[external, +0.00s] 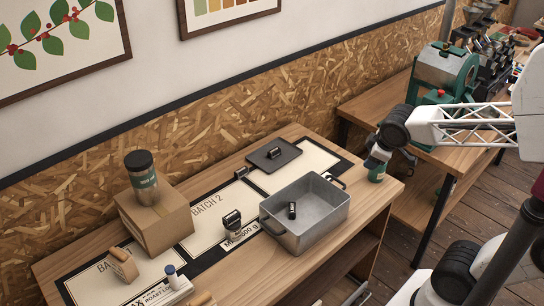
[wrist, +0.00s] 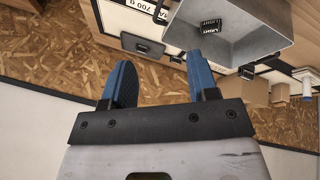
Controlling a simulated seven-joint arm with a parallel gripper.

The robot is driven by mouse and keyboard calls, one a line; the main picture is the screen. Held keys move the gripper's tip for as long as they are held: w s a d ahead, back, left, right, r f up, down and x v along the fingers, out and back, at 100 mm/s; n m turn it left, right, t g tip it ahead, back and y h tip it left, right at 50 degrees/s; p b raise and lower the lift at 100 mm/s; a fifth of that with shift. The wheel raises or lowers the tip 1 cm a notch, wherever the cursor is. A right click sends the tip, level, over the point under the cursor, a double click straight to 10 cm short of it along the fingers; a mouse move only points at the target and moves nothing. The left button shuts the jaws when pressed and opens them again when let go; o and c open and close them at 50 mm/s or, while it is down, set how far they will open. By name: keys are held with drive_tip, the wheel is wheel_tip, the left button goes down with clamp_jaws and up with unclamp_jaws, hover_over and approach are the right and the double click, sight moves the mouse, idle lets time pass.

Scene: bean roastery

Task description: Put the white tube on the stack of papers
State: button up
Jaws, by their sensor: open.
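A small white tube with a blue cap (external: 171,274) stands at the front left of the table, on or against a white printed slab (external: 166,293). The slab may be the stack of papers; I cannot tell for sure. A blue-and-white shape at the right of the wrist view (wrist: 306,76) may be the same tube. My gripper (external: 377,160) is above the table's right end, far from the tube. In the wrist view its blue fingers (wrist: 160,76) are apart, with nothing between them.
A grey metal pan (external: 306,235) holding a small black item stands mid-table. A cardboard box (external: 153,222) carries a dark jar (external: 142,178). Stamps stand nearby, and a black tray (external: 260,160) lies behind.

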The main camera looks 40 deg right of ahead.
drive_tip(key=s+f+m+g+y, duration=0.1)
drive_tip(key=s+m, duration=0.4)
drive_tip(key=s, duration=0.5)
drive_tip(key=shift+d+f+m+g, duration=0.25)
drive_tip(key=shift+d+m+g, duration=0.15)
drive_tip(key=shift+g, duration=0.3)
